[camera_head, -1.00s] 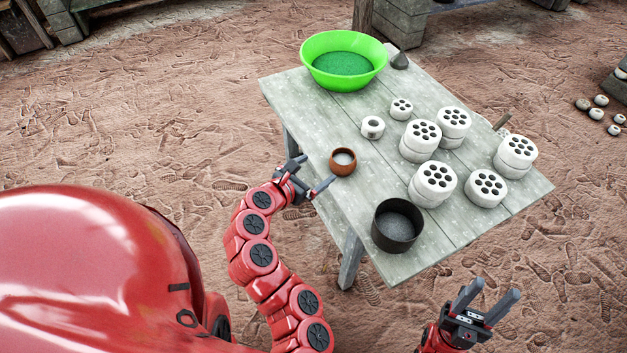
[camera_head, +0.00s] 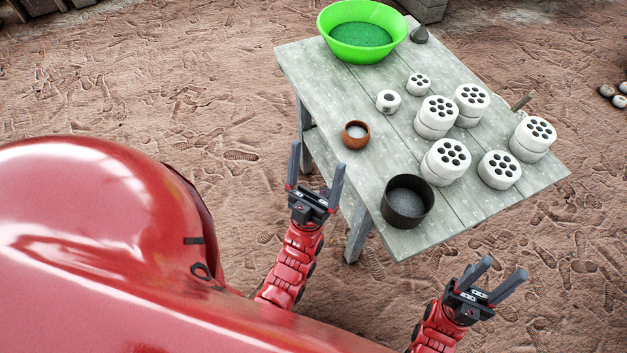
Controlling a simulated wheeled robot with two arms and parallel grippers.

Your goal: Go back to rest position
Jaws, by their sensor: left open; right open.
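My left gripper (camera_head: 316,168) is open and empty, fingers pointing up in the picture. It is off the table's left edge, left of and below the small brown bowl. My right gripper (camera_head: 500,277) is open and empty, below the table's near edge at the lower right. Both red arms come up from my body at the bottom of the view. Neither gripper touches any object that I can see.
A grey wooden table (camera_head: 315,75) carries a green basin (camera_head: 362,52), a small brown bowl (camera_head: 356,143), a dark pot (camera_head: 406,222) and several white perforated cylinders (camera_head: 446,176). A white ring (camera_head: 388,101) and a grey cone (camera_head: 419,35) are there too. Muddy ground left of the table is clear.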

